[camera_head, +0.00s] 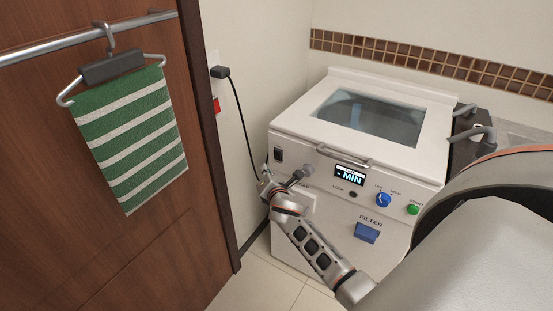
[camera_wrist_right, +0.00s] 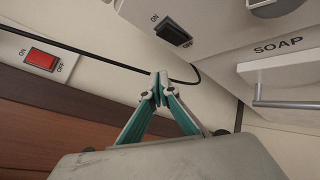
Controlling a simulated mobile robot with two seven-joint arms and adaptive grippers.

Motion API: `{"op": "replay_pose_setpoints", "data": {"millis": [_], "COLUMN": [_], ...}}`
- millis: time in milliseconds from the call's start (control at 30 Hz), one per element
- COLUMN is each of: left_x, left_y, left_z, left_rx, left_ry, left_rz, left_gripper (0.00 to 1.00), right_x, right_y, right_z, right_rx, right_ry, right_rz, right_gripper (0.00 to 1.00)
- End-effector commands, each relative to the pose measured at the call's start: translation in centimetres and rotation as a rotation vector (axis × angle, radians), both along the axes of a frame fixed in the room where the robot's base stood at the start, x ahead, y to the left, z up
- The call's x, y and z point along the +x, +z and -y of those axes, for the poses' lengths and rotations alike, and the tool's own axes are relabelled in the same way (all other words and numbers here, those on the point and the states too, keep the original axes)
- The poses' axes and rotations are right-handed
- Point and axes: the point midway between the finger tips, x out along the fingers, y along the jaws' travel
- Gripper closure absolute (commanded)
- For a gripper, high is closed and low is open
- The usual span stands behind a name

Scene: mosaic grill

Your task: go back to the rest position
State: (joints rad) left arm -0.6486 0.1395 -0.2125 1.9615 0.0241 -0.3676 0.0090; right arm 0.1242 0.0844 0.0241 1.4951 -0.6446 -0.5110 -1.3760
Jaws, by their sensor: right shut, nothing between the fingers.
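My right gripper (camera_head: 266,176) is in front of the left front edge of a white machine (camera_head: 345,140), below its black rocker switch (camera_head: 278,155). In the right wrist view its teal-sided fingers (camera_wrist_right: 158,88) meet at the tips, with nothing between them. The fingertips are below the black ON/OFF switch (camera_wrist_right: 173,35) and left of the SOAP drawer (camera_wrist_right: 290,80). A black cable (camera_wrist_right: 110,62) passes behind the fingertips; I cannot tell whether they touch it. My left gripper is not in view.
A green-striped towel (camera_head: 130,140) hangs from a rail (camera_head: 90,36) on the brown wood panel at left. A red wall switch (camera_wrist_right: 42,60) is near the cable. The machine has a blue knob (camera_head: 383,199) and green button (camera_head: 413,209). Tiled floor (camera_head: 262,280) is clear in front.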

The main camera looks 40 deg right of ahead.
Motion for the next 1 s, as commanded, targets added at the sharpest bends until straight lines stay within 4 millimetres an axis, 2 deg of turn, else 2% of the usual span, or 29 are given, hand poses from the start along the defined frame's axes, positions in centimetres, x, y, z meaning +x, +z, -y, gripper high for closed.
{"op": "replay_pose_setpoints", "data": {"millis": [167, 733, 867, 967, 1000], "left_x": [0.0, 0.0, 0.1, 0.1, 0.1], "left_y": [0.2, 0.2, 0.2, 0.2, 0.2], "left_z": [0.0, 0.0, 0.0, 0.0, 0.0], "left_rx": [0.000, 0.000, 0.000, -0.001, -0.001], "left_ry": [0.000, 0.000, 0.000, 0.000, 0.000], "left_rz": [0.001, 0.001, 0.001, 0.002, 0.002], "left_gripper": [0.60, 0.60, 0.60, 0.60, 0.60], "right_x": [-0.3, -0.6, -3.1, -7.1, -9.1], "right_y": [0.1, -0.3, -2.7, -5.8, -7.2], "right_z": [-0.8, -1.0, -2.6, -5.3, -6.6], "right_rx": [-0.001, 0.016, 0.173, 0.428, 0.554], "right_ry": [0.000, 0.001, 0.002, -0.008, -0.021], "right_rz": [0.000, 0.001, 0.014, 0.029, 0.032], "right_gripper": [1.00, 1.00, 1.00, 1.00, 1.00]}}
